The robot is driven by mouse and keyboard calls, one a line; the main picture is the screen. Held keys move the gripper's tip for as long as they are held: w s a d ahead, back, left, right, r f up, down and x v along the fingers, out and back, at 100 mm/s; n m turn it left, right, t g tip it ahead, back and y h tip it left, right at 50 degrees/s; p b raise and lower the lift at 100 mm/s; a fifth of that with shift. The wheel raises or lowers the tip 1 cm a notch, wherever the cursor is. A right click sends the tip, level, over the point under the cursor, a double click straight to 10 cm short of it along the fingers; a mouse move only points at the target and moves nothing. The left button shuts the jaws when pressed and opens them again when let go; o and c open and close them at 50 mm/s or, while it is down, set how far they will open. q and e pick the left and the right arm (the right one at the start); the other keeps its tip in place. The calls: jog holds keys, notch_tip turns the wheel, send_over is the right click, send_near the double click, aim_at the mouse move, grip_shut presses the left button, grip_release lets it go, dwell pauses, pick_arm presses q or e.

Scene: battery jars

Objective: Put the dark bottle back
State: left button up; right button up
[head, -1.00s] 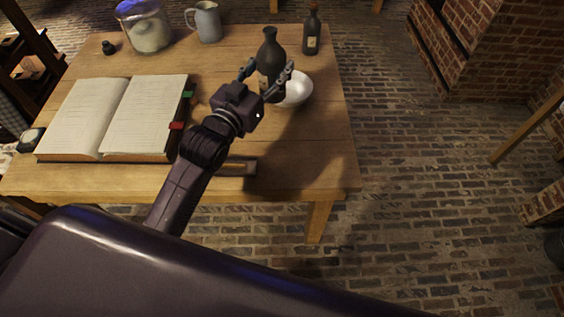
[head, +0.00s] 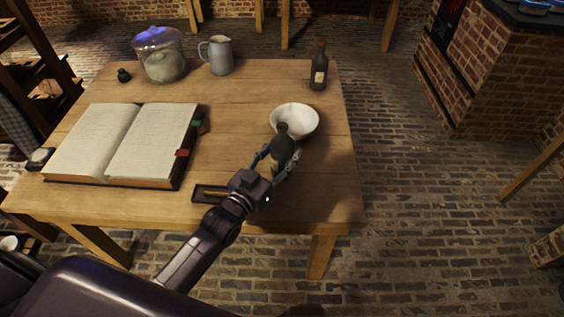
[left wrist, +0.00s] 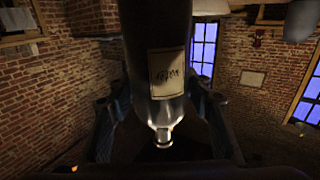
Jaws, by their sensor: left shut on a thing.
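My left gripper (head: 275,166) is shut on a dark glass bottle (head: 281,147) over the near right part of the wooden table, in front of a white bowl (head: 306,120). The bottle's neck is up in the head view; I cannot tell whether its base touches the table. In the left wrist view the bottle (left wrist: 155,28) fills the middle, with a pale label and its neck toward the picture's bottom, a finger on each side. Another dark labelled bottle (head: 319,70) stands at the table's far right corner. My right gripper does not show.
An open book (head: 85,140) lies on the left of the table (head: 245,105). A shallow dark tray (head: 207,197) is at the front edge. A glass jar (head: 160,62), a grey jug (head: 218,57) and a small dark pot (head: 124,75) stand at the back. The table's middle is clear.

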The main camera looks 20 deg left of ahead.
aim_at(276, 169)
pick_arm(q)
jog(key=shift+f, duration=2)
jog(key=shift+f+b, duration=0.15)
jog(key=shift+b, duration=0.15)
jog(key=o, duration=1.5)
jog(key=shift+f, duration=0.1)
jog(key=shift+s+r, duration=0.1)
jog(key=shift+r, duration=0.1)
jog(key=v, duration=1.2)
